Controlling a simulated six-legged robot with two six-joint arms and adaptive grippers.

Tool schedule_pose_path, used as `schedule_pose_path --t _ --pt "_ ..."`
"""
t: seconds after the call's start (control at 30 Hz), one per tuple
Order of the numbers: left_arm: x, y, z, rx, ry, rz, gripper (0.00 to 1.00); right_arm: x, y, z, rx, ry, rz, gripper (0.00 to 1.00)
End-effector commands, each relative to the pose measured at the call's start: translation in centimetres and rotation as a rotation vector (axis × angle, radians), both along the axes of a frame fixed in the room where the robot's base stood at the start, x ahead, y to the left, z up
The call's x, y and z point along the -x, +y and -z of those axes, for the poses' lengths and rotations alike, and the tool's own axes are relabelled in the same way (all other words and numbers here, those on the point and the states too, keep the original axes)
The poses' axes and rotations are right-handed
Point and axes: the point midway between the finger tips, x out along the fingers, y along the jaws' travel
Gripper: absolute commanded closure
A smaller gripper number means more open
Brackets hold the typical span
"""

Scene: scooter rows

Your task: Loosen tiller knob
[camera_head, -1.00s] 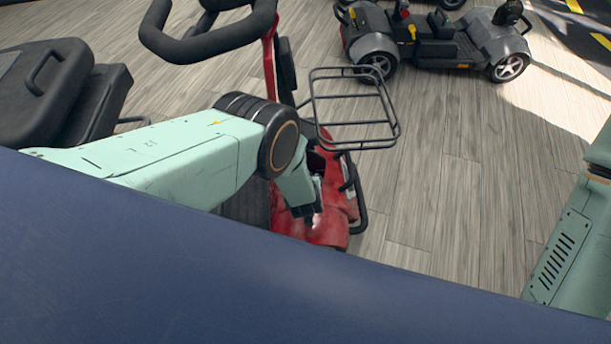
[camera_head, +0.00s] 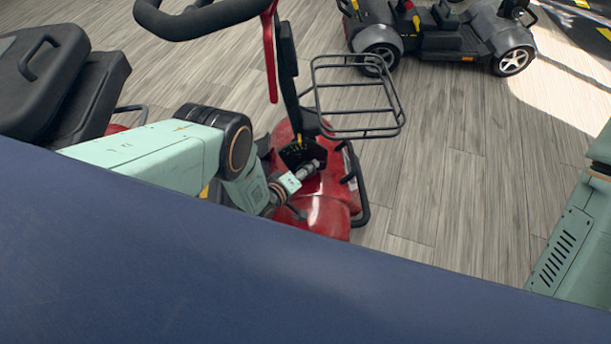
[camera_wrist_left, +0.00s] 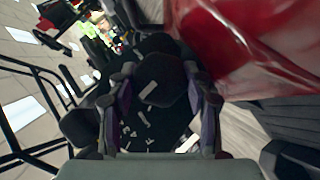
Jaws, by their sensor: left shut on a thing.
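The red scooter (camera_head: 318,210) stands in front of me with its tiller (camera_head: 288,75) rising from the front body. My left gripper (camera_head: 313,166) is low at the tiller's base, beside the dark bracket there. In the left wrist view the two fingers of my left gripper (camera_wrist_left: 162,105) stand either side of a dark, rounded tiller knob (camera_wrist_left: 160,78) and are shut on it. The knob is too small and hidden to make out in the head view. My right gripper is out of view.
A wire basket (camera_head: 355,95) juts right from the tiller, above the gripper. The black handlebar loop (camera_head: 200,22) is at the top. A black seat (camera_head: 50,80) is at the left. A grey scooter (camera_head: 440,45) stands behind. The wood floor (camera_head: 440,180) is clear at right.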

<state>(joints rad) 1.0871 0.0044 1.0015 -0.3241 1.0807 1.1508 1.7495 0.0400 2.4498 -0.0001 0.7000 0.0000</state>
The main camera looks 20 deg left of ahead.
Motion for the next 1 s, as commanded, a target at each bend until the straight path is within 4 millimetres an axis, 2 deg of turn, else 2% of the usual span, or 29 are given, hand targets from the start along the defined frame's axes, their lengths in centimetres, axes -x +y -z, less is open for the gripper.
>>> schedule_pose_path --t 0.07,0.43,1.0 --pt "-0.15 0.22 0.14 0.061 -0.030 -0.004 0.81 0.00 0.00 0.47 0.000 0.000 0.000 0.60" --pt "-0.18 0.24 0.03 0.254 -0.105 -0.005 0.81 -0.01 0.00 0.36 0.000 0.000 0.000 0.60" --pt "-0.22 0.24 -0.11 0.330 -0.136 -0.004 0.81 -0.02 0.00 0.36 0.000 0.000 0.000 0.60"
